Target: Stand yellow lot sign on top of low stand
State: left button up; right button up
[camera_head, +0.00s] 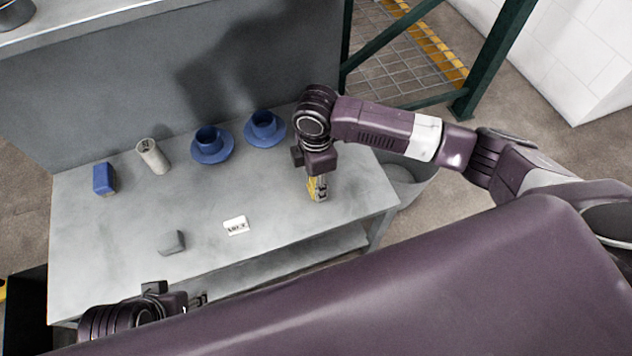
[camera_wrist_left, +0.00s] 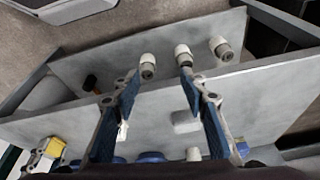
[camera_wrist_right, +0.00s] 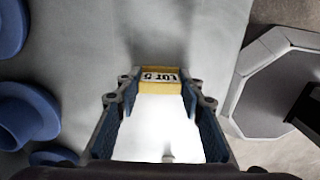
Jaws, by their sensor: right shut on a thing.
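My right gripper (camera_head: 318,191) is shut on the yellow lot sign (camera_head: 312,187) near the right end of the table, pointing down. In the right wrist view the sign (camera_wrist_right: 160,82) is between the fingers, its black LOT lettering upside down. A low grey block (camera_head: 171,243), which looks like the low stand, sits at the front left of the table and also shows in the left wrist view (camera_wrist_left: 186,122). My left gripper (camera_head: 198,302) is at the table's front edge; in the left wrist view its fingers are apart and empty. I cannot tell whether the sign touches the table.
A white lot sign (camera_head: 236,226) is right of the grey block. Two blue cups on saucers (camera_head: 211,147) (camera_head: 264,130), a pale cylinder (camera_head: 152,156) and a blue block (camera_head: 104,179) line the back. Pale cylindrical items (camera_wrist_left: 148,68) are on the lower shelf. The table between the signs is clear.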

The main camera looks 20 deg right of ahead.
pick_arm(q)
jog(key=shift+f, duration=0.1)
pick_arm(e)
jog(key=shift+f, duration=0.1)
jog(key=o, duration=0.8)
pick_arm(q)
jog(key=shift+f, duration=0.1)
pick_arm(e)
jog(key=shift+r, duration=0.3)
pick_arm(q)
notch_tip(320, 180, down, 13)
jog(key=p, duration=0.3)
jog(key=shift+w+d+g+p, duration=0.2)
jog(key=shift+w+g+p, duration=0.15)
jog(key=shift+g, duration=0.05)
pick_arm(e)
jog(key=shift+r, duration=5.85)
